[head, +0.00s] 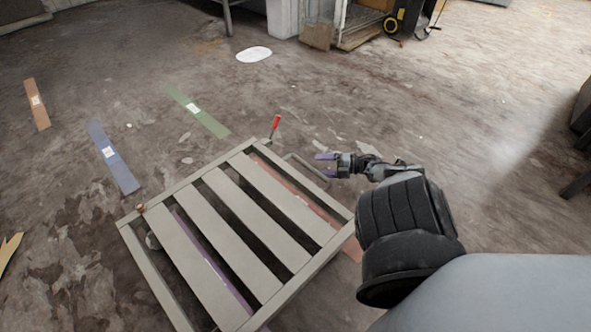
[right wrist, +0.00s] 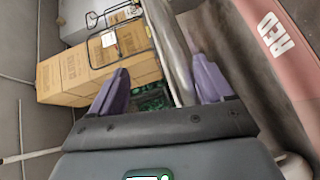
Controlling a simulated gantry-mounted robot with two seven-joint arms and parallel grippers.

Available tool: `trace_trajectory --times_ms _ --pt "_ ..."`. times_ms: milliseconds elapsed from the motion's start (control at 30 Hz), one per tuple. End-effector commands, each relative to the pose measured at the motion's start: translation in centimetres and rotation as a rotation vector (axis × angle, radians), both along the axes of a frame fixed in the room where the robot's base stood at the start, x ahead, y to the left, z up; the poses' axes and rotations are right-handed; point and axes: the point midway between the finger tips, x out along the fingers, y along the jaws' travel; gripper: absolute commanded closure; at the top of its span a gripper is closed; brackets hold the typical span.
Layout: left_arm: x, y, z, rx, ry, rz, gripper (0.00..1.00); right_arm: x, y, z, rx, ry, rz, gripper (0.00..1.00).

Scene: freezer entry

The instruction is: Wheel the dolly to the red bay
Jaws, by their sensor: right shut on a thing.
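The dolly (head: 195,268) is a low, pale slatted platform at the bottom middle of the head view. It lies over a red floor strip (head: 350,248) and a purple strip, both partly hidden by its slats. A grey handle bar (head: 305,166) sticks out from its far right side. My right gripper (head: 325,165), with purple fingers, is shut on this handle. In the right wrist view the bar (right wrist: 173,50) runs between the fingers, and a red strip (right wrist: 272,35) lettered RED lies to the right. My left gripper is not in view.
Orange (head: 37,104), blue (head: 113,156) and green (head: 197,110) strips lie on the floor at left. A red-tipped lever (head: 275,122) stands at the dolly's far corner. A white oval (head: 254,54) lies farther back. Cardboard boxes (right wrist: 95,68) show in the wrist view. Floor at right is open.

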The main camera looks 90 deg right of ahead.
Motion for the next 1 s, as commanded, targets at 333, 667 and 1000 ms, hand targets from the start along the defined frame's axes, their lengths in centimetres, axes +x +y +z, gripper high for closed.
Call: trace_trajectory --times_ms 333,667,1000 --pt "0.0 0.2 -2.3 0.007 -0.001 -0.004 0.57 -2.2 -1.2 -0.3 -0.006 -0.005 0.006 0.52" --pt "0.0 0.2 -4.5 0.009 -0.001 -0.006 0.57 -4.3 -2.1 -1.0 -0.002 -0.002 0.003 0.52" --pt "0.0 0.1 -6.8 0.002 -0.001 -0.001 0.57 -6.3 -3.0 -1.6 -0.001 0.0 0.002 0.52"
